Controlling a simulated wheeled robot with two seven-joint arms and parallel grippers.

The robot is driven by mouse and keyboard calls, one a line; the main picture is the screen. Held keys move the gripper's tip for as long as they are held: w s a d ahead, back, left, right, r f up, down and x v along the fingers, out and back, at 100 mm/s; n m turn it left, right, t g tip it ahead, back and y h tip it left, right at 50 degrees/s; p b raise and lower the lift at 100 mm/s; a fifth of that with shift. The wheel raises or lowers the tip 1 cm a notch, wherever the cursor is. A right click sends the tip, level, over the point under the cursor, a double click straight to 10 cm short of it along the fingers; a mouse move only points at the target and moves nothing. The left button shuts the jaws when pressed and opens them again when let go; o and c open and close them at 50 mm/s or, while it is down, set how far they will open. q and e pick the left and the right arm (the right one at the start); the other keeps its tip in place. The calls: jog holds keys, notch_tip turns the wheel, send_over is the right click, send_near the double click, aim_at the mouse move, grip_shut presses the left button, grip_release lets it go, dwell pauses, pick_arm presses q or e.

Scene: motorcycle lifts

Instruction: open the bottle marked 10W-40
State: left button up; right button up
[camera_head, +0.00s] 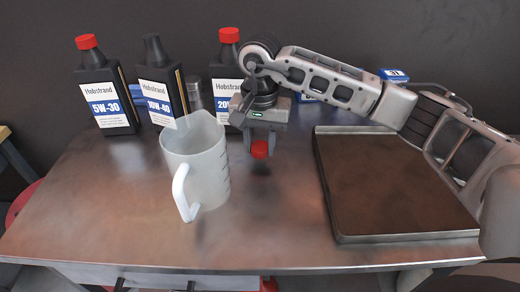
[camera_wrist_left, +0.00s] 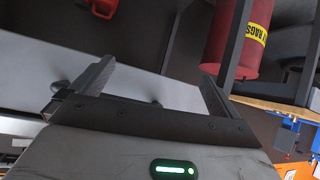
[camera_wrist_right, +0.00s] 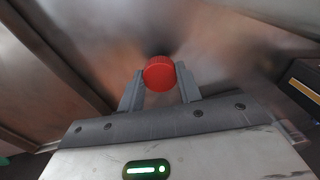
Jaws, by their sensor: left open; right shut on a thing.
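The black bottle marked 10W-40 (camera_head: 158,88) stands upright at the back of the metal table. Its neck (camera_head: 152,45) is bare and dark, with no red cap on it. My right gripper (camera_head: 260,147) is shut on a red cap (camera_head: 260,151), held above the table to the right of the jug and well apart from the bottle. The ribbed cap also shows between the fingertips in the right wrist view (camera_wrist_right: 159,75). My left gripper (camera_wrist_left: 157,78) is open and empty in the left wrist view; the head view does not show it.
A translucent jug (camera_head: 197,160) stands in front of the bottle, overlapping its lower part. Red-capped 5W-30 (camera_head: 104,95) and 20W (camera_head: 225,80) bottles flank it. A brown-bottomed tray (camera_head: 390,185) lies right. A red rags bin (camera_wrist_left: 238,45) shows near my left gripper.

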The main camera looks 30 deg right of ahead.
aim_at(260, 146)
jog(key=shift+f, duration=1.35)
jog(key=shift+f, duration=0.2)
jog(key=o, duration=1.1)
jog(key=shift+r, duration=0.1)
jog(key=shift+r, duration=0.3)
notch_tip(260, 146, up, 12)
jog(key=shift+f+b, duration=0.15)
jog(key=shift+b, duration=0.3)
